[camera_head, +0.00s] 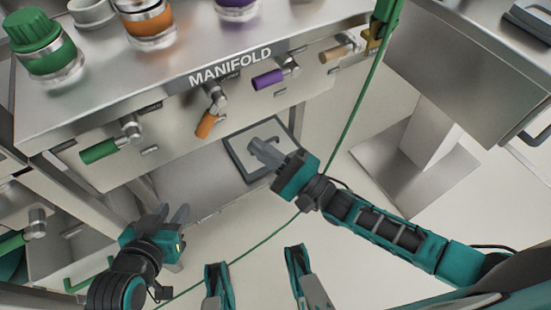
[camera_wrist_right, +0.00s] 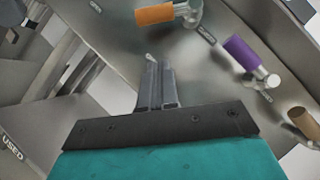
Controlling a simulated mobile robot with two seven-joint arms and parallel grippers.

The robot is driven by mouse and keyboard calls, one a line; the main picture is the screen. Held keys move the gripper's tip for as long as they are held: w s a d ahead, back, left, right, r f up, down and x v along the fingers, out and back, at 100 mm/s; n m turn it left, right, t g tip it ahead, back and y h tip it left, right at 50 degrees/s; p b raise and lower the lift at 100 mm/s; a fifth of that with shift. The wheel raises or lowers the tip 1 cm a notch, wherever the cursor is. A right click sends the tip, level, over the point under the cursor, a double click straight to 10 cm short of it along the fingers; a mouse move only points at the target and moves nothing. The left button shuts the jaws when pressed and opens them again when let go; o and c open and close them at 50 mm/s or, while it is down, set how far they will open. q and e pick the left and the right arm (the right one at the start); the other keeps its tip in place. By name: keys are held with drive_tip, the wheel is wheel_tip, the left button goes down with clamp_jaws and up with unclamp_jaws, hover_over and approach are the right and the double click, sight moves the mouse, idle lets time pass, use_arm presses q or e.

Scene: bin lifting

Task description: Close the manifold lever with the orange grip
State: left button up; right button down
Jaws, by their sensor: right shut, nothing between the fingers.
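The lever with the orange grip (camera_head: 206,122) is on the manifold's front panel, between the green-grip and purple-grip levers. Its grip hangs steeply down and slightly left from its metal pivot. In the right wrist view the orange grip (camera_wrist_right: 155,14) shows at the top, beyond the fingertips and apart from them. My right gripper (camera_head: 256,147) is shut and empty, below and to the right of the orange grip; its closed fingers also show in the wrist view (camera_wrist_right: 157,82). My left gripper (camera_head: 174,212) is open and empty, low on the left, away from the levers.
Levers with green (camera_head: 98,151), purple (camera_head: 268,79) and tan (camera_head: 334,53) grips lie more sideways along the panel. The purple one is close above my right gripper. Jars (camera_head: 45,50) stand on the manifold top. A green cable (camera_head: 352,115) runs down past my right arm.

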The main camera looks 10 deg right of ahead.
sight(211, 115)
drive_tip(key=w+a+r, duration=0.2)
drive_tip(key=a+r, duration=0.1)
drive_tip(key=a, duration=0.2)
drive_tip(key=shift+w+a+r, duration=0.15)
drive_tip(key=shift+a+r, duration=0.2)
drive_tip(key=shift+a, duration=0.05)
